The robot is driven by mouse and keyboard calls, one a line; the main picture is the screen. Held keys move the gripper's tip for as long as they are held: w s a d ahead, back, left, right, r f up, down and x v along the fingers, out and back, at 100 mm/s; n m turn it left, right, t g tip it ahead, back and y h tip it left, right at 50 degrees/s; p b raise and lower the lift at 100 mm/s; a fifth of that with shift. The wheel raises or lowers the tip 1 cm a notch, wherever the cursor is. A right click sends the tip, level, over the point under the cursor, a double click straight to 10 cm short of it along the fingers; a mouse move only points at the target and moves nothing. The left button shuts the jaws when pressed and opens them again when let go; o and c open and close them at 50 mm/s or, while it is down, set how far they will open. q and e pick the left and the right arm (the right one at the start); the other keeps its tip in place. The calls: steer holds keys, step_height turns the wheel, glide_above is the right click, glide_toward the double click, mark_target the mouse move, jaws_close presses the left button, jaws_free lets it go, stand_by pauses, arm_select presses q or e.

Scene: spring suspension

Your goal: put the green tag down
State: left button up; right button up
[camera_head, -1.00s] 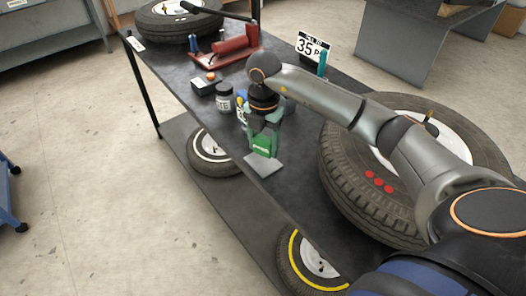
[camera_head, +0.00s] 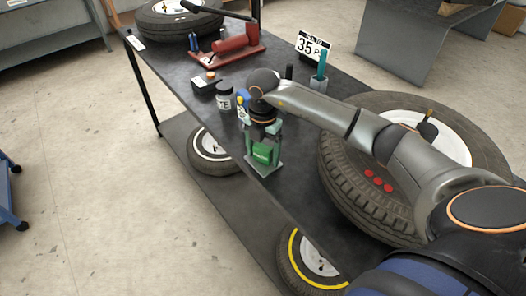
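The green tag (camera_head: 262,153) is upright between the fingers of my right gripper (camera_head: 262,158), at the near edge of the dark workbench (camera_head: 310,173). My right gripper points down and is shut on the tag. The tag is low over a small light-grey pad (camera_head: 264,169), which is now largely covered. I cannot tell whether the tag's bottom touches the pad. My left gripper is not in view.
A sign reading 35 (camera_head: 312,46) is further back. A large tyre (camera_head: 345,175) lies close on the right.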

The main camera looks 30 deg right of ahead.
mark_target(263, 147)
steer(key=shift+o, duration=0.7)
steer(key=shift+r, duration=0.1)
steer(key=shift+r, duration=0.25)
step_height(263, 147, up, 12)
steer(key=shift+f, duration=0.2)
